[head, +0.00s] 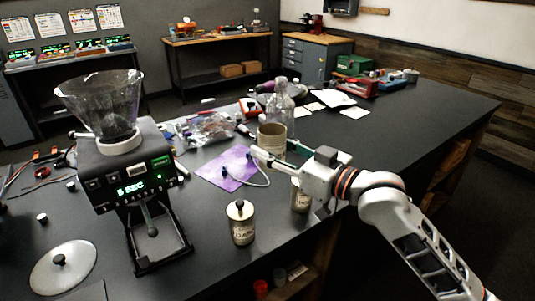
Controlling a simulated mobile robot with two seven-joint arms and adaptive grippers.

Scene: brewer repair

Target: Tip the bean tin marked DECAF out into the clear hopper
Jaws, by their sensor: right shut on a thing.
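The clear hopper (103,100) stands open on top of the black grinder at left, with something dark at its bottom. My right gripper (272,155) reaches in from the right and is shut on an open beige tin (271,136). The tin is upright, with no lid on it; any marking on it is hidden from view. A second tin (241,226) with a black-knobbed lid stands at the front edge, its label too small to read surely. A third tin (300,202) is partly hidden under my right gripper. My left gripper is not in view.
The grinder (125,172) has a lit display. A round lid with a black knob (64,268) lies at front left. A purple mat (222,168) with a cable lies between grinder and held tin. Glass bottles (283,100) stand behind the tin.

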